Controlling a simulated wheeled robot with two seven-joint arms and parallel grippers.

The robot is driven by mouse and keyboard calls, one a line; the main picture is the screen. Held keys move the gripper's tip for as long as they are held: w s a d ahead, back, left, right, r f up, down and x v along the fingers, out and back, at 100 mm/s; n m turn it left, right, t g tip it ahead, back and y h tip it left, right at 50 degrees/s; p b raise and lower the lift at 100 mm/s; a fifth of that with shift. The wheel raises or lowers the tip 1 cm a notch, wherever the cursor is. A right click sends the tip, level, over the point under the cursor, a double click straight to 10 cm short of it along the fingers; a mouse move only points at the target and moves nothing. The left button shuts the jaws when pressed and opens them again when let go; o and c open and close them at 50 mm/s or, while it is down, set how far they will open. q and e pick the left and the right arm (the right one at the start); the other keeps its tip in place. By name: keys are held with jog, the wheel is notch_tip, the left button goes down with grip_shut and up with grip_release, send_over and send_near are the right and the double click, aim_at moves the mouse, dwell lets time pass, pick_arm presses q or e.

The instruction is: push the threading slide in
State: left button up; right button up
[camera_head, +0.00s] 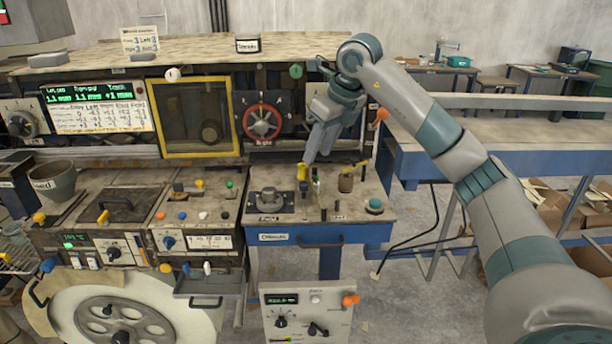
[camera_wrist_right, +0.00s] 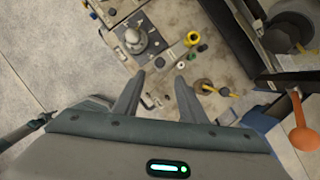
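My right gripper (camera_head: 312,156) points down over the small work surface (camera_head: 330,211) right of the machine. In the right wrist view its two fingers (camera_wrist_right: 160,76) stand apart with nothing between them. Near the fingertips are a yellow-topped upright part (camera_head: 302,172) and a yellow-handled part (camera_head: 360,168). The wrist view shows a yellow ring-shaped part (camera_wrist_right: 192,39) beyond the fingers and a yellow-handled part (camera_wrist_right: 205,87) beside the right finger. I cannot tell which part is the threading slide, or whether the gripper touches anything. My left gripper is not in view.
A round grey knob (camera_head: 268,196) on a plate sits left of the gripper. A teal button (camera_head: 375,205) is at the front right. A red handwheel (camera_head: 262,121) and a yellow-framed window (camera_head: 196,116) are behind. A blue-framed bench (camera_head: 490,140) stands to the right.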

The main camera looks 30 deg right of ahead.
aim_at(304, 183)
jog(key=p+x, duration=0.3)
jog(key=x, duration=0.6)
jog(key=shift+w+f+p, duration=0.2)
jog(key=shift+f+p, duration=0.05)
jog(key=shift+p, duration=0.05)
jog(key=shift+x, duration=0.85)
grip_shut()
